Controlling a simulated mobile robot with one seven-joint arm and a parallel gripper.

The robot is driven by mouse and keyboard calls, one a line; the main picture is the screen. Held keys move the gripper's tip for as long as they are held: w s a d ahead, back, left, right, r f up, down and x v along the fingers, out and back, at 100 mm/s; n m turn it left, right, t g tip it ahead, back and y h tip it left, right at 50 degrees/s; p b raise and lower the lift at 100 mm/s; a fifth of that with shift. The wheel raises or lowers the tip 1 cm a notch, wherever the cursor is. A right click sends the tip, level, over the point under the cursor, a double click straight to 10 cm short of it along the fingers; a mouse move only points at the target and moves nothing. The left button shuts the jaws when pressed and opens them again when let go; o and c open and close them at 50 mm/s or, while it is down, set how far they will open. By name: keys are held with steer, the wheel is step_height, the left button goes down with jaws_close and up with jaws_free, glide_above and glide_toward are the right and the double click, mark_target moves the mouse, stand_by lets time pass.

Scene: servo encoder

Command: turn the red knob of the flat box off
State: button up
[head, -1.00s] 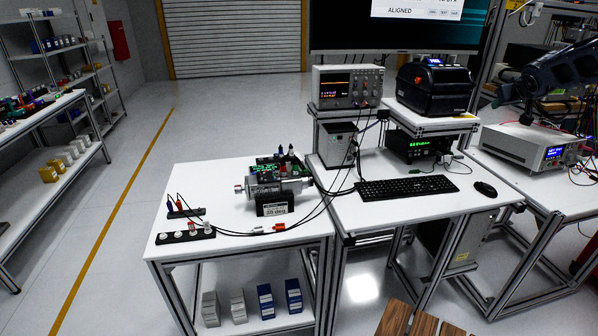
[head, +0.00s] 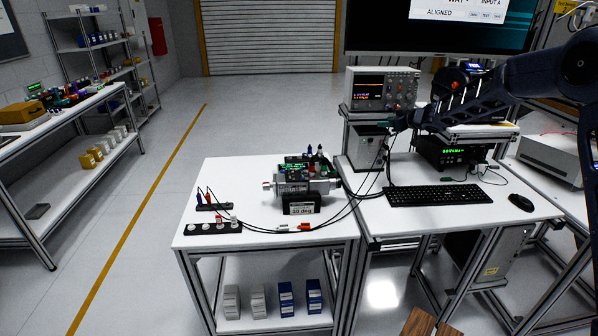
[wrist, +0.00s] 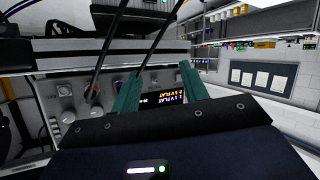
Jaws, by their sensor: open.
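My gripper (head: 396,124) is open and empty. In the head view it reaches in from the right, in front of the shelf that carries the oscilloscope (head: 378,90). The wrist view shows its two teal fingers apart (wrist: 158,88), with the oscilloscope's lit display between and behind them. A flat black box with a green display (head: 455,153) stands under the printer shelf. No red knob can be made out clearly on either box.
A grey box (head: 366,150) stands below the oscilloscope. A keyboard (head: 440,195) and a mouse (head: 521,202) lie on the middle table. The left table holds a motor assembly (head: 302,187) and cables. Its front right corner is clear.

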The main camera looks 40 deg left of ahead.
steer(key=s+a+f+n+g, duration=0.1)
steer(key=s+a+f+g, duration=0.2)
steer(key=s+a+f, duration=0.4)
steer(key=s+a+f+n+g, duration=0.2)
steer(key=s+a+f, duration=0.5)
steer(key=a, duration=0.4)
steer(key=s+a+f+n+g, duration=0.2)
steer(key=s+a+f+g, duration=0.2)
steer(key=s+a+f, duration=0.3)
steer(key=shift+a+f, duration=0.4)
steer(key=shift+a, duration=0.2)
steer(key=shift+a+f, duration=0.4)
steer(key=shift+a, duration=0.2)
steer(key=shift+c, duration=0.4)
jaws_close()
steer(key=shift+w+n+g+h, duration=0.1)
steer(key=shift+n+g+h, duration=0.2)
steer(key=shift+n+g, duration=0.55)
